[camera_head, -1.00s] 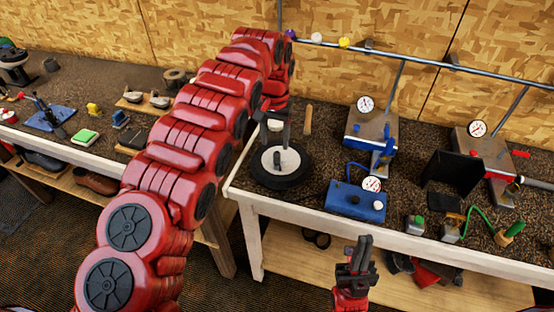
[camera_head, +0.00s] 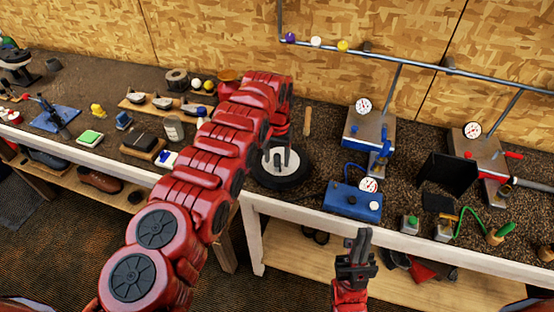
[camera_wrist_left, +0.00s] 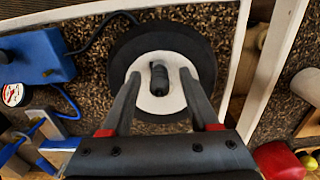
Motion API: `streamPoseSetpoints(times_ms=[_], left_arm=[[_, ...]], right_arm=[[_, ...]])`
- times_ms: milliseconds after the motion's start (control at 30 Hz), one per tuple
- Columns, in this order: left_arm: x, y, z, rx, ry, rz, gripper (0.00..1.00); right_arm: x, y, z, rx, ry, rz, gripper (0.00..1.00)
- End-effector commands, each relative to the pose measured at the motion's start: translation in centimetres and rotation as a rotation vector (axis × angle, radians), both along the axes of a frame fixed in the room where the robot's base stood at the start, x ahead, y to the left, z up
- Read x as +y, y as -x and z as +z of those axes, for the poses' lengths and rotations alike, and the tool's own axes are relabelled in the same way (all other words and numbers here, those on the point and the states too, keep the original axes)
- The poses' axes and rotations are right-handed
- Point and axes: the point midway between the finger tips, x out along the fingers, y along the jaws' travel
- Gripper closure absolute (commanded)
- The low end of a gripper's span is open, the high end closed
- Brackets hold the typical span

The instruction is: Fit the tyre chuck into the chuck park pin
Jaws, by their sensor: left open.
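A short black cylindrical piece (camera_wrist_left: 158,78), which looks like the tyre chuck, stands on the white hub of a black tyre (camera_wrist_left: 200,50). In the head view the tyre (camera_head: 296,178) lies flat near the bench's front edge. My left gripper (camera_head: 276,160) is above the hub. In the left wrist view its open fingers (camera_wrist_left: 160,74) lie on both sides of the black piece, with gaps visible; contact cannot be told. I cannot make out the chuck park pin with certainty. My right gripper (camera_head: 361,236) is in front of the bench, with no object visible in it.
A blue gauge box (camera_head: 352,200) stands right of the tyre. A black hose (camera_wrist_left: 105,22) runs from it toward the tyre. A blue gauge stand (camera_head: 362,135) is behind, and a black panel (camera_head: 447,175) stands further right.

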Motion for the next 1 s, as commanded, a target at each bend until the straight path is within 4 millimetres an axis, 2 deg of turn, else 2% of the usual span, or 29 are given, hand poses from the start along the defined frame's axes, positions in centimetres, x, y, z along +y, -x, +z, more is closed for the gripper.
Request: streamPoseSetpoints(times_ms=[67, 400, 1000], left_arm=[[0.0, 0.0, -0.01, 0.0, 0.0, 0.0, 0.41], [0.02, 0.02, 0.0, 0.001, 0.0, 0.001, 1.0], [0.03, -0.06, 0.46, 0.0, 0.0, 0.001, 1.0]], right_arm=[[0.0, 0.0, -0.03, 0.0, 0.0, 0.0, 1.0], [0.0, 0.0, -0.04, 0.0, 0.0, 0.0, 1.0], [0.0, 0.0, -0.19, 0.0, 0.0, 0.0, 1.0]])
